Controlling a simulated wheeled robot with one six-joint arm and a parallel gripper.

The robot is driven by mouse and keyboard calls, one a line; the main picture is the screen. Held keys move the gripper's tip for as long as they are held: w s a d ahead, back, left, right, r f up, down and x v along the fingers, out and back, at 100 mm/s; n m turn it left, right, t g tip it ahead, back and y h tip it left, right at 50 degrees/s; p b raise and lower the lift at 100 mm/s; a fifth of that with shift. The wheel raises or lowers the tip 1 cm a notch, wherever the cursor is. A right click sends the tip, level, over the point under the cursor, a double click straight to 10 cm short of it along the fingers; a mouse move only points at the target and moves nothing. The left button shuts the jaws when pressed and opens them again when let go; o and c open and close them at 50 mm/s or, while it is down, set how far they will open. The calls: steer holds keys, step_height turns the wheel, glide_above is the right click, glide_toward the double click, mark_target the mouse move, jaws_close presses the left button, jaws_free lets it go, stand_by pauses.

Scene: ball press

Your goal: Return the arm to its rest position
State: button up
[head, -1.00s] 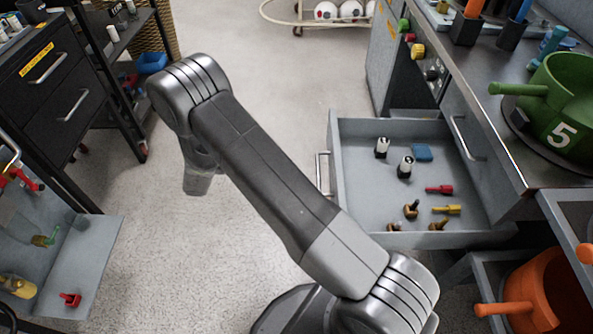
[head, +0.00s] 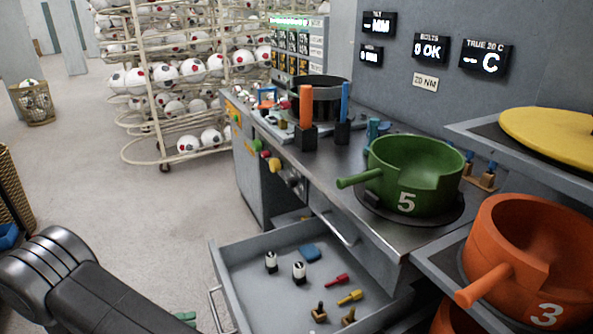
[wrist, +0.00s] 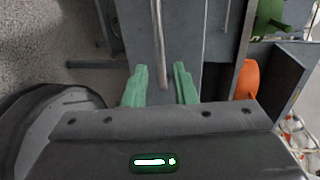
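My arm (head: 85,290) is folded at the lower left of the head view, with its dark grey links showing. My gripper (wrist: 160,85) shows in the wrist view as two green fingers standing apart with nothing between them. A grey surface with a metal bar lies beyond the fingers. In the head view only a small bit of green shows beside the arm at the bottom edge; the rest of the gripper is hidden or out of frame.
An open grey drawer (head: 228,285) with small parts juts out right of my arm. A green pot (head: 385,160) stands on the bench, and an orange pot (head: 490,240) on a shelf at right. Ball racks (head: 160,130) stand at the back.

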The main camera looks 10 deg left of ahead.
mark_target(216, 313)
steer(key=x, duration=0.8)
steer(key=shift+d, duration=0.1)
